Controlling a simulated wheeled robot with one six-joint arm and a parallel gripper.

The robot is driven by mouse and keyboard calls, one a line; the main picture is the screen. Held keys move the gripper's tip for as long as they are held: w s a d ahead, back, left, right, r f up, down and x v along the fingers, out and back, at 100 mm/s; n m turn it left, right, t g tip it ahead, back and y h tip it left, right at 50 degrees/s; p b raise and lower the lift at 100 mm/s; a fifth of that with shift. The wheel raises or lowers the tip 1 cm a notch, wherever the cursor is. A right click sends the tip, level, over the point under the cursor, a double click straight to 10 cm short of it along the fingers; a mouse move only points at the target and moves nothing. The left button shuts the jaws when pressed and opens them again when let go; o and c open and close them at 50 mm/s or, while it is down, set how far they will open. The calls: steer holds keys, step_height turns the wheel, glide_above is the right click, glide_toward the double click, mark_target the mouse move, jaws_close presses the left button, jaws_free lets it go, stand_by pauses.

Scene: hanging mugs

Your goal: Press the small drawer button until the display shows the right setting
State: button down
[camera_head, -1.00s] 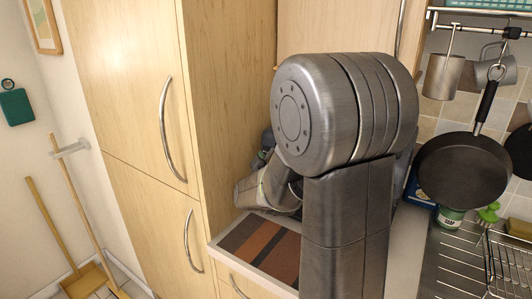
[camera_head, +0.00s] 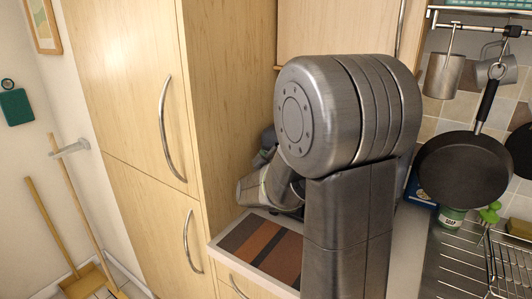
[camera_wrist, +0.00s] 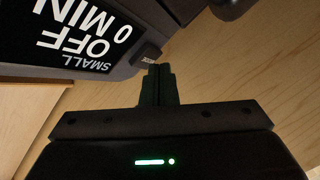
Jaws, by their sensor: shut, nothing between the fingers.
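In the wrist view a black display (camera_wrist: 75,38) shows upside-down white text reading SMALL, OFF and 0 MIN. A small dark button (camera_wrist: 147,56) with faint lettering sits at the edge of the grey appliance, right of the display. My gripper (camera_wrist: 160,68) is shut and empty. Its dark fingertips are right beside the button in the picture; I cannot tell whether they touch it. In the head view my arm hides the appliance, the button and the gripper tips.
A tall wooden cupboard (camera_head: 130,95) stands to the left. A striped board (camera_head: 260,250) lies on the counter below my arm. A black pan (camera_head: 463,168) and metal mugs (camera_head: 443,76) hang at the right, above the dish rack (camera_head: 505,262).

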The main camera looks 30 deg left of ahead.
steer(key=shift+w+b, duration=0.3)
steer(key=shift+w, duration=0.05)
stand_by(0.4)
stand_by(0.3)
steer(key=shift+s, duration=0.75)
steer(key=shift+s+a+p, duration=0.15)
steer(key=shift+s+p, duration=0.3)
steer(key=shift+s, duration=0.8)
steer(key=shift+s+a+p, duration=0.1)
steer(key=shift+s+p, duration=0.3)
steer(key=shift+s, duration=0.85)
steer(key=shift+w, duration=0.1)
